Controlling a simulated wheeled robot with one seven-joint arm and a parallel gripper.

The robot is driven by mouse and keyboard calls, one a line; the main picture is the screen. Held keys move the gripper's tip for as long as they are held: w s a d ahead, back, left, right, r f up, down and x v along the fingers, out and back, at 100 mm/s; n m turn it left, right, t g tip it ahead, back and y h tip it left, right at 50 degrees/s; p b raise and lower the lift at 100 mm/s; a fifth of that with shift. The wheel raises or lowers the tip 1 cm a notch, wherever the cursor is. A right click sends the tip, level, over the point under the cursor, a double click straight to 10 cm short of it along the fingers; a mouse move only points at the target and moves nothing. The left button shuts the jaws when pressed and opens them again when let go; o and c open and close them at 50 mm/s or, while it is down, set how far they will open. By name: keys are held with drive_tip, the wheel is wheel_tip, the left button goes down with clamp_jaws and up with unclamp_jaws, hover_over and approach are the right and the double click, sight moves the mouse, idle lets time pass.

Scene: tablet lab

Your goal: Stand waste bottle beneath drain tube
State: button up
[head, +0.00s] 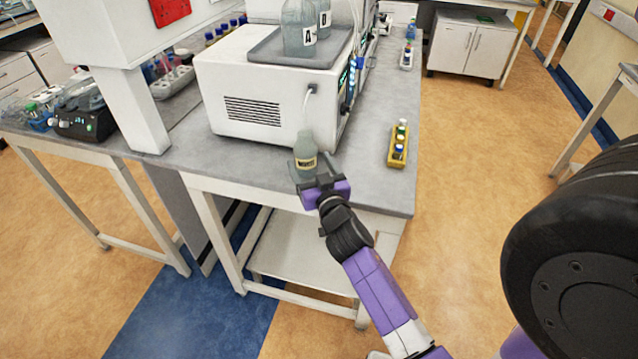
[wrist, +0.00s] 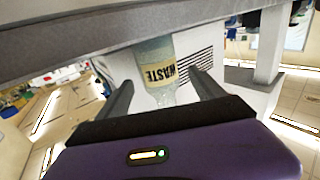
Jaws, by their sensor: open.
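The waste bottle (head: 305,153), greenish and translucent with a yellow WASTE label, stands upright on the bench in front of the white instrument. The drain tube (head: 308,97), thin and white, comes out of the instrument's front and hangs down toward the bottle's mouth; its lower end is hard to make out. My gripper (head: 308,180) is open at the bench's front edge, on the near side of the bottle. In the wrist view, which is upside down, the bottle (wrist: 160,70) shows between the two spread fingers of my gripper (wrist: 161,82); contact is not visible.
The white instrument (head: 250,90) stands just behind the bottle, with a grey tray (head: 270,50) holding bottles A and D on top. A yellow vial rack (head: 397,146) sits to the right on the bench (head: 375,185). Bare bench lies between bottle and rack.

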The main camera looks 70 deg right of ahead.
drive_tip(key=s+a+f+n+t+y+b, duration=0.1)
drive_tip(key=s+a+n+y, duration=0.15)
drive_tip(key=a, duration=0.55)
drive_tip(key=s+a+f+n+t+y, duration=0.1)
drive_tip(key=s+a+f+y, duration=0.15)
drive_tip(key=a, duration=0.65)
drive_tip(key=s+a+n+t+y+b, duration=0.1)
drive_tip(key=s+a+n+y, duration=0.15)
drive_tip(key=a, duration=0.55)
drive_tip(key=s+a+r+n+y, duration=0.4)
drive_tip(key=s+a+y, duration=0.2)
drive_tip(key=s+a, duration=0.6)
drive_tip(key=shift+s+a, duration=0.15)
drive_tip(key=shift+a, duration=0.8)
